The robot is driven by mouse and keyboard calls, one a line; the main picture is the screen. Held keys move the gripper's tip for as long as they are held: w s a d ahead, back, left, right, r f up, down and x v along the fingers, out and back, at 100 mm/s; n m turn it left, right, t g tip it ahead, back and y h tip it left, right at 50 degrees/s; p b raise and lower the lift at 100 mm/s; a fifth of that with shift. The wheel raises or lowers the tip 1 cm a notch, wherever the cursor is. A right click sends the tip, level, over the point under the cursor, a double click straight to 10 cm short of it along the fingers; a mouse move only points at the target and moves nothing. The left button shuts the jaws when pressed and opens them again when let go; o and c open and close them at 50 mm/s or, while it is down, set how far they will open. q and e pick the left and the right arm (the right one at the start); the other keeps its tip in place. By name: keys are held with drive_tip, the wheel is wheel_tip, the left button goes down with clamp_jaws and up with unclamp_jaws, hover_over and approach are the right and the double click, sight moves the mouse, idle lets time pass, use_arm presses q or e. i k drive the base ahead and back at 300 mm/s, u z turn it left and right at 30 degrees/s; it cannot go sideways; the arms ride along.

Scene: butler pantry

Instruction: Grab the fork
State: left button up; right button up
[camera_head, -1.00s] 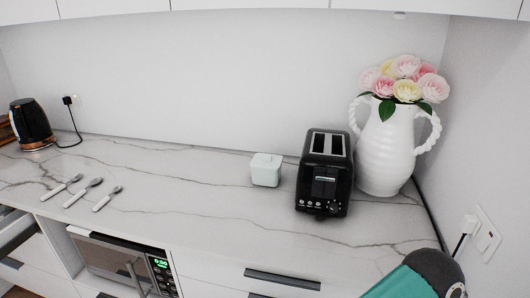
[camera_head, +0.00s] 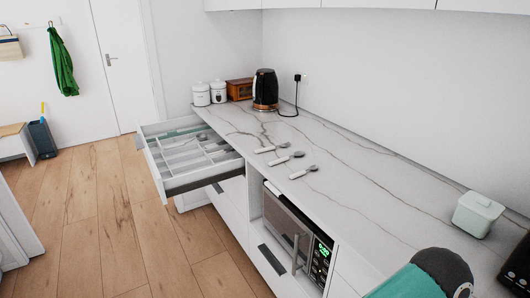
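Three small metal utensils lie apart, side by side, on the white marbled counter (camera_head: 365,165). They are the far utensil (camera_head: 271,149), the middle utensil (camera_head: 286,159) and the near utensil (camera_head: 303,172). They are too small for me to tell surely which is the fork; the near one looks like a spoon with a rounded end. Only a teal and black part of my arm shows at the bottom right. Neither gripper is in view.
An open drawer (camera_head: 163,187) with a divided tray juts out left of the utensils. A microwave (camera_head: 287,225) sits below the counter. A black kettle (camera_head: 265,88) and white canisters (camera_head: 201,94) stand at the far end, a pale green box (camera_head: 475,214) at right. Wooden floor (camera_head: 95,220) is clear.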

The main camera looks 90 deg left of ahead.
sight(273, 147)
drive_tip(key=z, duration=0.6)
drive_tip(key=i, duration=0.15)
drive_tip(key=u, duration=2.35)
drive_tip(key=i, duration=0.35)
drive_tip(key=u, duration=1.65)
drive_tip(key=k, duration=0.6)
drive_tip(key=u, duration=0.5)
drive_tip(key=i, duration=1.55)
drive_tip(key=z, duration=0.55)
